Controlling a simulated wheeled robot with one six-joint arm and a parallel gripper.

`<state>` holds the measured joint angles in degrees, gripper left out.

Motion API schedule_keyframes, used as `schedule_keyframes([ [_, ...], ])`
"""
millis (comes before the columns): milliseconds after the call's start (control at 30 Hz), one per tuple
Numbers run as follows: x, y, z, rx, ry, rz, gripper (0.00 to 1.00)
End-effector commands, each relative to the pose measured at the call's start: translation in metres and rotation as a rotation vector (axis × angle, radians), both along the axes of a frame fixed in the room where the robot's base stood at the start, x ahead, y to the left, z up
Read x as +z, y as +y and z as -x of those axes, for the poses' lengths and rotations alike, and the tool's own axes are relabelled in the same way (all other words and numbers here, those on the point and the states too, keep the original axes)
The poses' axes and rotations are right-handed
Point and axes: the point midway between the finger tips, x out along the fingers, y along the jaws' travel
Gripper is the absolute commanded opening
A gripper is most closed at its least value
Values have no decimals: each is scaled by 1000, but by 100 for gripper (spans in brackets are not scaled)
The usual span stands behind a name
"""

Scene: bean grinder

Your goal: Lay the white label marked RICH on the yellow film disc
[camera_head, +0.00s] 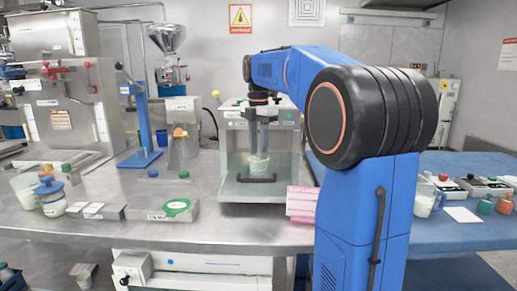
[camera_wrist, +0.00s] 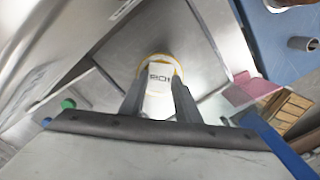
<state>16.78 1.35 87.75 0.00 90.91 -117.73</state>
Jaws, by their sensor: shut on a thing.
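My gripper (camera_wrist: 158,100) points down and is shut on the white label marked RICH (camera_wrist: 159,79). In the wrist view the label lies between the two fingers. The yellow film disc (camera_wrist: 149,59) shows as a yellow edge around and behind the label; most of it is hidden. I cannot tell whether label and disc touch. In the head view my gripper (camera_head: 257,140) is over a small pale cup (camera_head: 258,166) with a yellowish top, inside the open-fronted steel machine (camera_head: 233,122). The label is too small to make out there.
The machine's tray (camera_head: 235,188) has a raised front with a dark handle. A pink block (camera_head: 301,203) stands close to its right. A box with a green ring (camera_head: 176,207), small containers and a blue stand (camera_head: 143,130) are at the left. A blue table (camera_head: 452,235) is at right.

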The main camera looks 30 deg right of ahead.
Motion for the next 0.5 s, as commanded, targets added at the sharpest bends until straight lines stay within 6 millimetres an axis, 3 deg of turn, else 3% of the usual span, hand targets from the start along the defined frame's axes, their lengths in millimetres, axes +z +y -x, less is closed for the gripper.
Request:
schedule_keyframes([
  [267, 0, 0, 0, 0, 0, 0, 9],
  [300, 0, 0, 0, 0, 0, 0, 32],
  [367, 0, 0, 0, 0, 0, 0, 46],
  [400, 0, 0, 0, 0, 0, 0, 51],
  [500, 0, 0, 0, 0, 0, 0, 51],
])
